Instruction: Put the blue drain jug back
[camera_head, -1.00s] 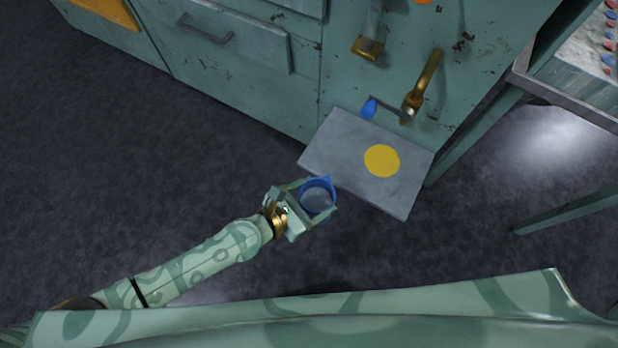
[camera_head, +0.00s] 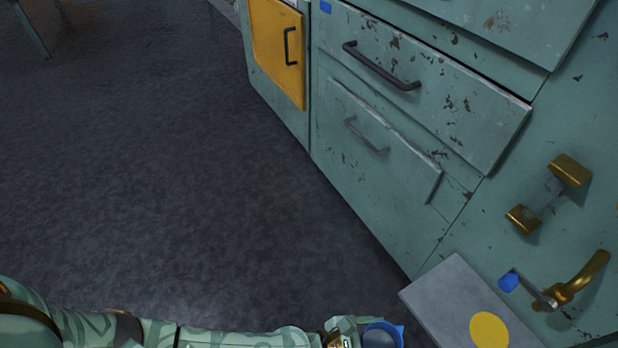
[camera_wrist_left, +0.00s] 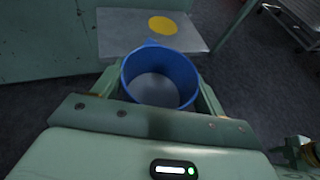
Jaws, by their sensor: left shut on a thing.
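The blue drain jug (camera_wrist_left: 160,76) is upright between the fingers of my left gripper (camera_wrist_left: 158,92), which is shut on it in the left wrist view. The jug also shows at the bottom edge of the head view (camera_head: 382,334), partly cut off, with my left gripper (camera_head: 350,336) beside it. A grey shelf (camera_head: 440,290) with a yellow round spot (camera_head: 489,330) juts from the cabinet, just right of the jug. In the left wrist view the shelf (camera_wrist_left: 115,40) and its yellow spot (camera_wrist_left: 163,25) lie beyond the jug. My right gripper is not in view.
A brass tap (camera_head: 585,278) with a blue-ended lever (camera_head: 509,282) sits above the shelf. The green cabinet has drawers with dark handles (camera_head: 382,66) and a yellow door (camera_head: 277,50).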

